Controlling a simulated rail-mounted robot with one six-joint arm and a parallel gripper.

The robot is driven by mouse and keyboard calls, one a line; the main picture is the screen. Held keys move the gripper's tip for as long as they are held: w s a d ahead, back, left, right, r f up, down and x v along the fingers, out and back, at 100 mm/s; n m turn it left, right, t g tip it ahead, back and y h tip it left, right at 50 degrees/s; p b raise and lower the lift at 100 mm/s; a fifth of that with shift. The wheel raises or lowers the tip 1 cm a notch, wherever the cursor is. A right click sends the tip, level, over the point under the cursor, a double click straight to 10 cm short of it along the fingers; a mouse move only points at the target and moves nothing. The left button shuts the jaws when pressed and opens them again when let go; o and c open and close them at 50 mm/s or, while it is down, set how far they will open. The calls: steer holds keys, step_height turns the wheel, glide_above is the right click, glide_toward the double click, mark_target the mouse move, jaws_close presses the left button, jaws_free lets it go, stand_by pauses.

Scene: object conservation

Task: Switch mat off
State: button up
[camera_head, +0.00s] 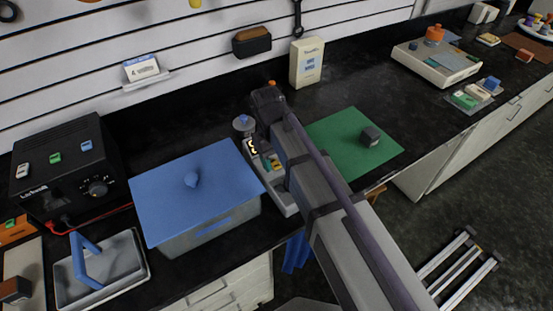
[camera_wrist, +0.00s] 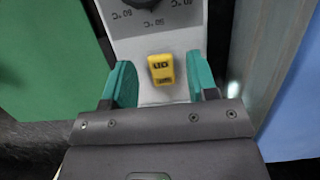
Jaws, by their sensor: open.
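A pale control panel (camera_head: 284,197) lies on the bench between the blue-lidded box and the green mat (camera_head: 330,130). In the wrist view the panel (camera_wrist: 185,40) carries a yellow switch (camera_wrist: 161,69) with dark lettering, perhaps "LID". A dark knob (camera_wrist: 142,3) with °C marks is partly cut off at the top. My gripper (camera_wrist: 160,66) is open, its teal fingers on either side of the yellow switch and apart from it. In the head view my arm hides much of the panel. I cannot tell the switch's setting or see a switch marked for the mat.
A box with a blue lid (camera_head: 165,200) stands left of the panel. A dark block (camera_head: 370,136) sits on the green mat. A black unit (camera_head: 68,165) and a tray with a blue handle (camera_head: 118,262) are farther left. A cream box (camera_head: 307,62) stands behind.

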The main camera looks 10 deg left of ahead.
mark_target(272, 160)
steer(key=p+v, duration=0.9)
steer(key=v, duration=0.1)
steer(key=shift+r, duration=0.15)
steer(key=s+d+m, duration=0.1)
steer(key=d+m, duration=0.2)
steer(key=d, duration=0.7)
steer(key=s+d+f+m+t+y, duration=0.1)
steer(key=s+d+m, duration=0.1)
steer(key=d, duration=0.9)
steer(key=s+d+m+t+y, duration=0.1)
steer(key=d+m, duration=0.3)
steer(key=d, duration=0.7)
steer(key=shift+s+f+b, duration=0.25)
steer(key=shift+s+b, duration=0.15)
steer(key=shift+s, duration=0.2)
